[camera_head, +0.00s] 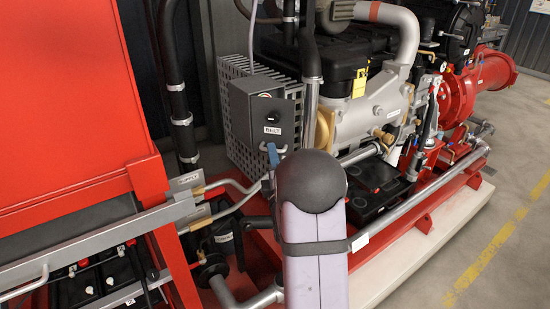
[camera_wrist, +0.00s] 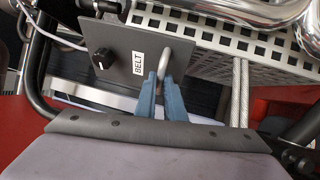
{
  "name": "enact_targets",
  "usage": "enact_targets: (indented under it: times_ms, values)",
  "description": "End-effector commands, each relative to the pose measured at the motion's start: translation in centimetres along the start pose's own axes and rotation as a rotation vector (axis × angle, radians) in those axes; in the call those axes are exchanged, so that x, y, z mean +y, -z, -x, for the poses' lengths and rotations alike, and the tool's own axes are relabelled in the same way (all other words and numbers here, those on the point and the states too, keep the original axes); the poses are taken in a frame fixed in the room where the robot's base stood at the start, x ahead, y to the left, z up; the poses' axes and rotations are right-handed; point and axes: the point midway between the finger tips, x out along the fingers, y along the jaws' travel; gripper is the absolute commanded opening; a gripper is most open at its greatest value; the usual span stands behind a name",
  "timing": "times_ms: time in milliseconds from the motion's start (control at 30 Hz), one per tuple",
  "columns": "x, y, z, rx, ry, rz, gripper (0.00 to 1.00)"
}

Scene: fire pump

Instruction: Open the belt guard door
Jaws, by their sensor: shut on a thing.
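The belt guard door is a dark grey panel (camera_head: 262,112) with a white BELT label, a black knob and a light metal handle. It stands in front of the perforated grey guard (camera_head: 233,72). In the wrist view the same door panel (camera_wrist: 115,50) shows its handle (camera_wrist: 166,62) between the tips of my blue gripper (camera_wrist: 160,82). The gripper is shut on the handle. In the head view my gripper (camera_head: 272,152) shows as a small blue part at the handle; my arm hides most of it. The door's hinge side is unclear.
A black hose (camera_head: 175,90) runs at the left of the guard. A braided metal cable (camera_wrist: 239,92) hangs right of the handle in the wrist view. The engine (camera_head: 365,110) stands to the right. Open floor (camera_head: 500,240) lies at the far right.

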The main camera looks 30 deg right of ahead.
Motion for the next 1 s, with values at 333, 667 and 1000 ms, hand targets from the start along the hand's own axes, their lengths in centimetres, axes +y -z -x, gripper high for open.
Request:
enact_targets:
  times_ms: [333, 667, 1000]
  values:
    - [0.2, 2.4, 1.0, -0.222, 0.015, 0.037, 0.00]
    - [0.4, 3.9, 1.4, -0.408, 0.030, 0.069, 0.00]
    - [0.5, 4.4, 1.5, -0.497, 0.033, 0.084, 0.00]
